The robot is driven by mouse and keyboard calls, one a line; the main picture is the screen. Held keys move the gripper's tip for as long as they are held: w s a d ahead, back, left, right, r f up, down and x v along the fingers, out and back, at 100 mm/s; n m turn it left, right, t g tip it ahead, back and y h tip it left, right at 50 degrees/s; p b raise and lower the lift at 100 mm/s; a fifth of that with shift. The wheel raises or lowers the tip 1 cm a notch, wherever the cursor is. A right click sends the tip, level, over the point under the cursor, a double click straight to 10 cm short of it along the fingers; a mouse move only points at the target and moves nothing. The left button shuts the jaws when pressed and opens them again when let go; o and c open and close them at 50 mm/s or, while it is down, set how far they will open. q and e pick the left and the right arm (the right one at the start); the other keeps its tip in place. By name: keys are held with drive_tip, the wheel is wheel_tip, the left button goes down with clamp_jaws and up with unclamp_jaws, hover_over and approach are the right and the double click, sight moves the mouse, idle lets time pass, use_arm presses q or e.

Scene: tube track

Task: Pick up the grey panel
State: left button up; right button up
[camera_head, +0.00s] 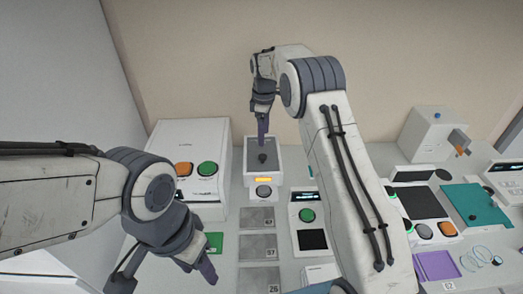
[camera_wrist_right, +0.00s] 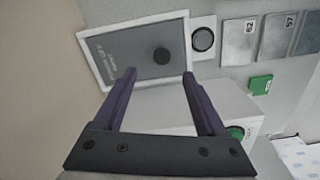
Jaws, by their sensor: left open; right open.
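A dark grey panel (camera_head: 255,152) with a round black knob lies on top of a white box (camera_head: 264,181) at the back centre. In the right wrist view the grey panel (camera_wrist_right: 125,58) shows small printed text and its knob (camera_wrist_right: 162,56). My right gripper (camera_head: 262,140) points down over this panel. In its wrist view the open fingers (camera_wrist_right: 158,75) stand apart on either side below the knob, with nothing between them. My left gripper (camera_head: 200,268) is empty at the lower left, away from the panel. Its finger gap is hard to see.
Grey numbered tiles (camera_head: 257,248) lie in front of the box. A white unit with orange and green buttons (camera_head: 188,145) stands left of it. A green-button device (camera_head: 308,215) is to its right. Teal (camera_head: 478,204) and purple (camera_head: 436,265) plates lie further right.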

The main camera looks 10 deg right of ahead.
drive_tip(key=p, duration=0.1)
hover_over(262, 156)
drive_tip(key=f, duration=0.4)
drive_tip(key=shift+w+f, duration=0.15)
drive_tip(key=shift+w, duration=0.05)
drive_tip(key=shift+f+p, duration=0.25)
drive_tip(key=shift+p, duration=0.1)
wheel_tip(262, 156, down, 4)
drive_tip(key=p, duration=0.2)
drive_tip(key=shift+s+f+p, duration=0.15)
drive_tip(key=shift+p, duration=0.15)
drive_tip(key=shift+f, duration=0.25)
clamp_jaws()
